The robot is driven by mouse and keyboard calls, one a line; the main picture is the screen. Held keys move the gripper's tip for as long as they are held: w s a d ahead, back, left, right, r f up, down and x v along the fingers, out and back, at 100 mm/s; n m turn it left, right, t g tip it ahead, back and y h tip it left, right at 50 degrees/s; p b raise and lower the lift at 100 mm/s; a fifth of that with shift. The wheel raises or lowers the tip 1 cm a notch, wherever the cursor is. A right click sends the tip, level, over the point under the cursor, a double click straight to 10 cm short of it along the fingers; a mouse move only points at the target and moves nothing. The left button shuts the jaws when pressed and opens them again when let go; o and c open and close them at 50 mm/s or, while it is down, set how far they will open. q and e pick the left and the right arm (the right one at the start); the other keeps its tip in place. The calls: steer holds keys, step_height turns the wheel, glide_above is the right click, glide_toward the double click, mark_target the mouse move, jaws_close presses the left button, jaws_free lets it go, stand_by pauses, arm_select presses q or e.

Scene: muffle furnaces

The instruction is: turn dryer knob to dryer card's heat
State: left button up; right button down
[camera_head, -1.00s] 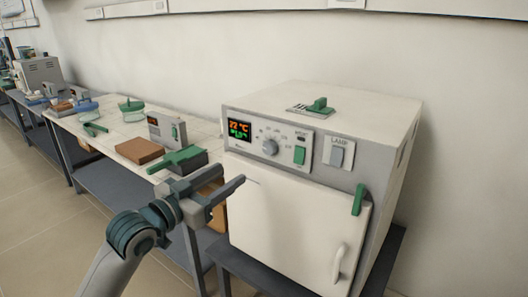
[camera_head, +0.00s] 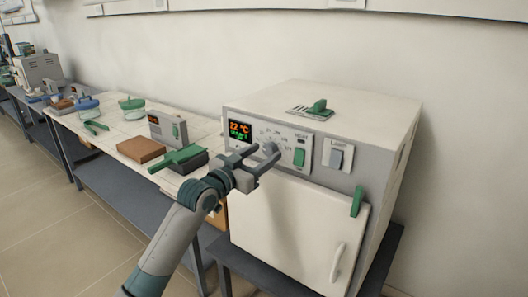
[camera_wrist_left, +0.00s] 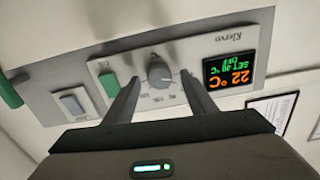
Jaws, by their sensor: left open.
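The dryer (camera_head: 300,220) is a white box oven with a grey front panel. Its round grey knob (camera_wrist_left: 159,73) shows in the left wrist view, between my two open fingers and apart from them, with dial marks around it. The display (camera_head: 239,131) reads 22 °C in orange with a smaller green line below, partly legible as a set value and OFF in the left wrist view (camera_wrist_left: 230,72). My left gripper (camera_head: 262,158) is open just in front of the knob and partly hides it in the head view. I make out no dryer card. My right gripper is not in view.
A green switch (camera_head: 300,157) and a lamp switch (camera_head: 337,157) sit right of the knob. A green door latch (camera_head: 357,201) and a white handle (camera_head: 339,262) are on the door side. The bench at left holds a brown block (camera_head: 139,150) and glass dishes.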

arm_select(q)
steer(key=shift+w+d, duration=0.35)
steer(key=shift+w, duration=0.05)
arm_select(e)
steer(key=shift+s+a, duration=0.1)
arm_select(q)
steer(key=c, duration=1)
steer(key=shift+c, duration=0.2)
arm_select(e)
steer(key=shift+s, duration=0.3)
